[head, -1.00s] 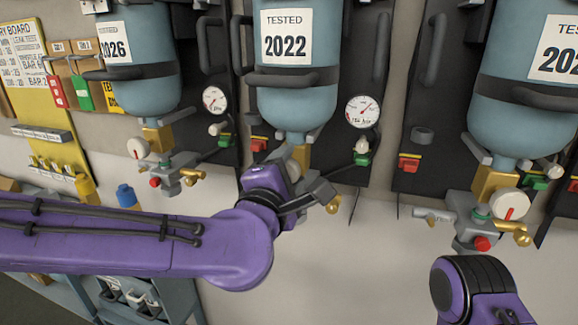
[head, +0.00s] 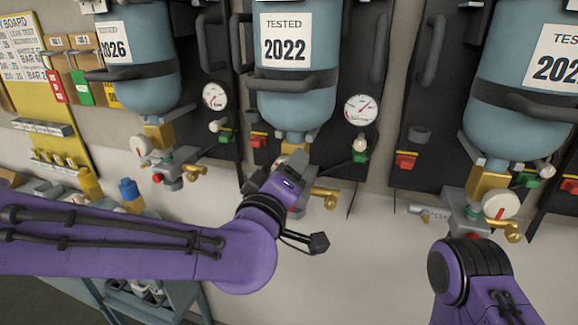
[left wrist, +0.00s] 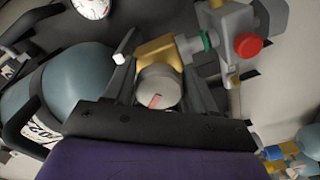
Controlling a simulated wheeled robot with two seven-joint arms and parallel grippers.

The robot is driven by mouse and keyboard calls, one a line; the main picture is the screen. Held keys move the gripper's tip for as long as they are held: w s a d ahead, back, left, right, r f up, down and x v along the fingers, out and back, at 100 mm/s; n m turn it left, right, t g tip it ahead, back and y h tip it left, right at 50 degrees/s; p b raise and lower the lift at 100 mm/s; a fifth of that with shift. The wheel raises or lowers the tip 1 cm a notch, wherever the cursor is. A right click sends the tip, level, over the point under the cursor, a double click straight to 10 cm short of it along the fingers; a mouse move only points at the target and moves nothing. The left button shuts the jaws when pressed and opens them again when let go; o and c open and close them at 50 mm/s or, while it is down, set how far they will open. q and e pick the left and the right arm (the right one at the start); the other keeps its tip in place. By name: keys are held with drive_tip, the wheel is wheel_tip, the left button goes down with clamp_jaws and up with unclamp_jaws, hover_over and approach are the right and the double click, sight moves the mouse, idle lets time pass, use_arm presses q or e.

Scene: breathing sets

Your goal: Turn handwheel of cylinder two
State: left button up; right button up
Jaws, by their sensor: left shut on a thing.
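The middle blue cylinder (head: 295,100), labelled 2022, hangs on a dark wall panel with its brass valve below. My left gripper (head: 293,168) is at this valve and largely covers it in the head view. In the left wrist view, the round pale handwheel (left wrist: 158,87) with a red mark sits between the two dark fingers of my left gripper (left wrist: 156,75), which is shut on it. The brass valve body (left wrist: 160,52) is behind the wheel. In the head view my right arm is at the lower right, its fingers out of view.
Blue cylinders hang left (head: 145,85) and right (head: 515,120), each with a handwheel and valve. A pressure gauge (head: 361,109) is right of the middle cylinder. A red knob (left wrist: 248,45) projects near my left gripper. Bare wall lies below the middle panel.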

use_arm(q)
drive_tip(key=m+p, duration=0.1)
drive_tip(key=m, duration=0.3)
drive_tip(key=shift+f+m, duration=0.1)
drive_tip(key=shift+m, duration=0.2)
drive_tip(key=m+p, duration=0.1)
drive_tip(key=m, duration=0.2)
drive_tip(key=shift+a+m+p, duration=0.1)
drive_tip(key=shift+m+p, duration=0.25)
drive_tip(key=shift+m, duration=0.05)
drive_tip(key=m+p, duration=0.3)
drive_tip(key=m, duration=0.3)
drive_tip(key=shift+a+p, duration=0.2)
drive_tip(key=shift+p, duration=0.15)
drive_tip(key=m+p, duration=0.1)
drive_tip(key=m, duration=0.2)
drive_tip(key=shift+m, duration=0.4)
drive_tip(key=m, duration=0.5)
drive_tip(key=shift+w+a+m, duration=0.1)
drive_tip(key=shift+a+m, duration=0.05)
drive_tip(key=shift+m, duration=0.15)
drive_tip(key=m, duration=1)
drive_tip(key=shift+r+m, duration=0.3)
drive_tip(key=shift+m, duration=0.1)
drive_tip(key=shift+r+m, duration=0.15)
drive_tip(key=shift+m, duration=2.15)
